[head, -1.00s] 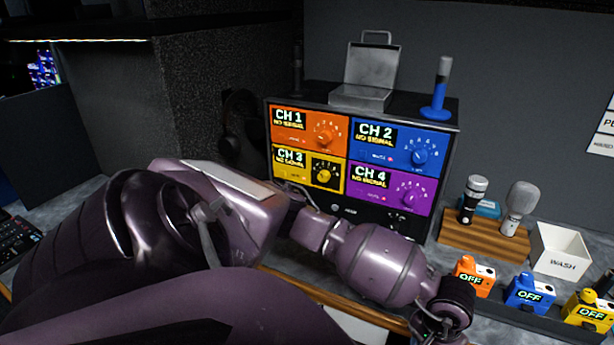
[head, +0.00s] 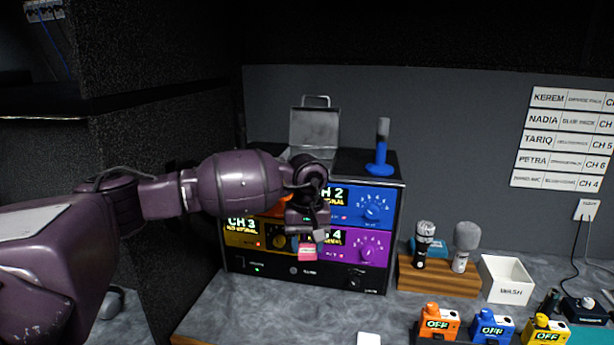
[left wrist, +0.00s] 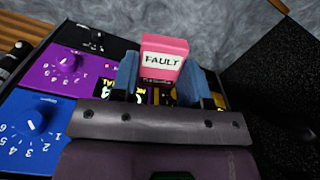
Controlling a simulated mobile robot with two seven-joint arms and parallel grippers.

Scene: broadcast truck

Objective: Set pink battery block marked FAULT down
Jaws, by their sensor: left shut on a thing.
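The pink battery block (left wrist: 164,62) has a white label reading FAULT and sits between the two blue fingers of my left gripper (left wrist: 168,84) in the left wrist view. In the head view the block (head: 307,252) hangs below my left gripper (head: 306,236), in front of the CH 4 panel of the receiver rack (head: 371,278). The gripper is shut on the block and holds it in the air. Grey countertop (head: 262,311) lies below and in front of it. My right gripper is not in view.
A metal case (head: 314,129) and a blue stand (head: 382,148) are on the rack. To the right are a wooden microphone holder (head: 437,280), a white WASH bin (head: 507,278) and orange, blue and yellow OFF packs (head: 437,323). Counter in front of the rack is mostly clear.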

